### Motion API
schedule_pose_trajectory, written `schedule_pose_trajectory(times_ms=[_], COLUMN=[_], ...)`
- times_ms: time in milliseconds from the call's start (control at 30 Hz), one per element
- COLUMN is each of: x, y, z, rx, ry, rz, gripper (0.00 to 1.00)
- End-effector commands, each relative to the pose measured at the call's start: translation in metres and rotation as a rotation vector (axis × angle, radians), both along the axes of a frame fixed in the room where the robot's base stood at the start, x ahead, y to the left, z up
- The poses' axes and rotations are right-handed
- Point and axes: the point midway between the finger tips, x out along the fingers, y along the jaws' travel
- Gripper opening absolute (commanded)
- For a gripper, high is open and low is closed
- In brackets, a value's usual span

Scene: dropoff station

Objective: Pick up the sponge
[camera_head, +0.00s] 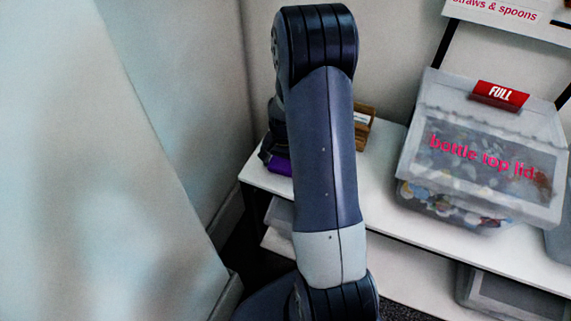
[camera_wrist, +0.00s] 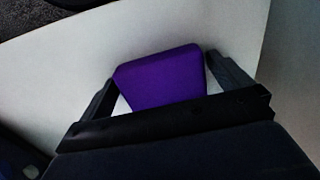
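The sponge is a purple block. In the wrist view the sponge (camera_wrist: 162,78) lies on the white shelf (camera_wrist: 50,75), between the two fingers of my gripper (camera_wrist: 160,75). The fingers are spread, one on each side of the sponge. The right finger is very close to its edge; I cannot tell whether either finger touches it. In the head view only a small purple part of the sponge (camera_head: 279,165) shows at the shelf's left end, and my arm hides the rest and most of the gripper.
A clear bin of bottle top lids (camera_head: 480,160) with a red FULL tag stands on the shelf to the right. A small brown wooden box (camera_head: 365,122) stands behind my arm. A wall closes off the left side. More bins sit on the lower shelf.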

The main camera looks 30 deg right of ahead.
Motion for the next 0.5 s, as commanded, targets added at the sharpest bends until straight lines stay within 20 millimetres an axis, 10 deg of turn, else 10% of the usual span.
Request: schedule_pose_trajectory(times_ms=[500], x=[0.0001], y=[0.0], z=[0.0004], rx=[0.0], ry=[0.0], rz=[0.0], gripper=[0.64])
